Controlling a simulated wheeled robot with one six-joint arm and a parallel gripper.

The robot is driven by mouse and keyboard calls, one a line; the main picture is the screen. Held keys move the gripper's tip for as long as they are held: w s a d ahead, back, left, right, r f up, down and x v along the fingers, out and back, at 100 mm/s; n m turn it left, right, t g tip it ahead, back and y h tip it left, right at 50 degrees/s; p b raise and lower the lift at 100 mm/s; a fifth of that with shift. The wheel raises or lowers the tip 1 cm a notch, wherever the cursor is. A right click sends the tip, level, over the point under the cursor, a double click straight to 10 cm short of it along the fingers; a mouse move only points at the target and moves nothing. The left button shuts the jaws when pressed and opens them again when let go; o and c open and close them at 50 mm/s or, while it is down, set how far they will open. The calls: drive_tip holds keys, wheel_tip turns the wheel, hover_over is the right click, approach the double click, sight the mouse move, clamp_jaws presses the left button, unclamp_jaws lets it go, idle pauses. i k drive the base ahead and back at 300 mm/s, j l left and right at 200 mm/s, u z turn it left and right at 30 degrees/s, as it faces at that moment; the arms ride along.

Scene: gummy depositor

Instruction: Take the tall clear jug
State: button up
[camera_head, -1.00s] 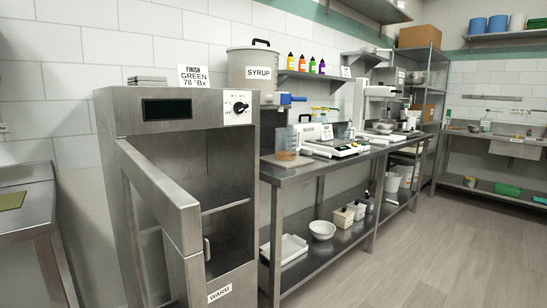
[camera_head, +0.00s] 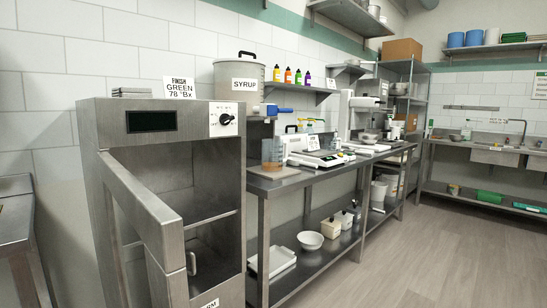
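A clear jug (camera_head: 272,153) with amber liquid in its lower part stands at the left end of the steel bench (camera_head: 277,186), just right of the steel cabinet. It stands near the blue-handled tap (camera_head: 278,110) of the big pot labelled SYRUP (camera_head: 238,84). The jug looks upright, and its back is partly lost against the equipment behind it. My gripper does not show in this view.
The steel warming cabinet (camera_head: 155,142) stands at front left with its door (camera_head: 145,208) swung open towards me. Scales (camera_head: 320,157) and other equipment fill the bench right of the jug. The floor (camera_head: 400,260) at right is clear.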

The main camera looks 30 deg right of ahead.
sight(272, 149)
drive_tip(key=i+l, duration=0.25)
drive_tip(key=l, duration=0.15)
drive_tip(key=i+l, duration=0.2)
drive_tip(key=l, duration=0.25)
drive_tip(key=i+l, duration=0.25)
drive_tip(key=l, duration=0.15)
drive_tip(key=i+l, duration=0.2)
drive_tip(key=l, duration=0.2)
